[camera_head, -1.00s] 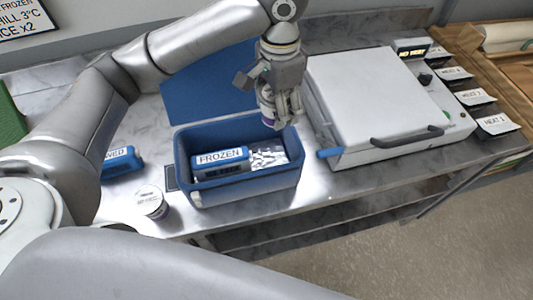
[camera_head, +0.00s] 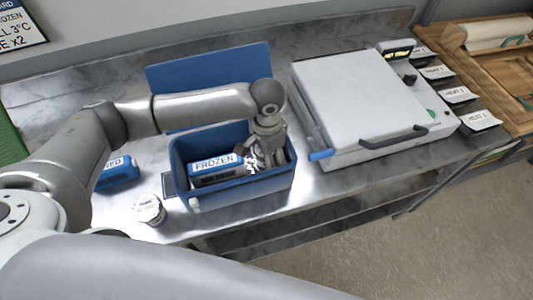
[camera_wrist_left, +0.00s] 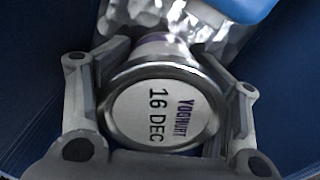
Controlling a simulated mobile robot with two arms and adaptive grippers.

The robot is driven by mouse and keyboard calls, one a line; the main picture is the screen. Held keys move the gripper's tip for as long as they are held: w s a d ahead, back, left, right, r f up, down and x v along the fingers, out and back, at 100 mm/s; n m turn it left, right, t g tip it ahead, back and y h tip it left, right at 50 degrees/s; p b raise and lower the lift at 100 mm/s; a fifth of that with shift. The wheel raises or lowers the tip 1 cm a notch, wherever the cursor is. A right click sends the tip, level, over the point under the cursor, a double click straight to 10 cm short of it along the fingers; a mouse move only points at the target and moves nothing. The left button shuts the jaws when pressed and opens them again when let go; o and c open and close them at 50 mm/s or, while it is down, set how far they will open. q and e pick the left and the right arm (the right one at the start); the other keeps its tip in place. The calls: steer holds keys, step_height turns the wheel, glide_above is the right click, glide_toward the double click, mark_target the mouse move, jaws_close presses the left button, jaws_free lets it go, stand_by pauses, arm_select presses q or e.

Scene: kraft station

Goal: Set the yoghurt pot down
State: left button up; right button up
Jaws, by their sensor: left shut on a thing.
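The yoghurt pot (camera_wrist_left: 160,112) fills the middle of the left wrist view, its round lid reading "YOGHURT 16 DEC". My left gripper (camera_head: 268,158) is shut on it, one finger on each side of the lid. In the head view the gripper is down inside the right part of the blue cool box (camera_head: 240,192) and hides the pot. A crumpled silver packet (camera_wrist_left: 185,18) lies just beyond the pot in the wrist view. Whether the pot touches the box floor cannot be told. My right gripper is not in view.
A blue block labelled "FROZEN" (camera_head: 216,168) lies in the left part of the box. The box's lid (camera_head: 205,75) stands open behind. Another pot (camera_head: 149,209) and a blue block (camera_head: 117,173) stand to the left. A white vacuum machine (camera_head: 368,95) is to the right.

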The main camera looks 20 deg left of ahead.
arm_select(q)
steer(key=o, duration=0.9)
steer(key=shift+o, duration=0.2)
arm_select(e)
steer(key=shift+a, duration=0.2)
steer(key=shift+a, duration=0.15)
arm_select(q)
step_height(320, 180, up, 11)
steer(key=shift+d+f+b, duration=0.1)
steer(key=shift+b, duration=1)
steer(key=shift+r, duration=0.7)
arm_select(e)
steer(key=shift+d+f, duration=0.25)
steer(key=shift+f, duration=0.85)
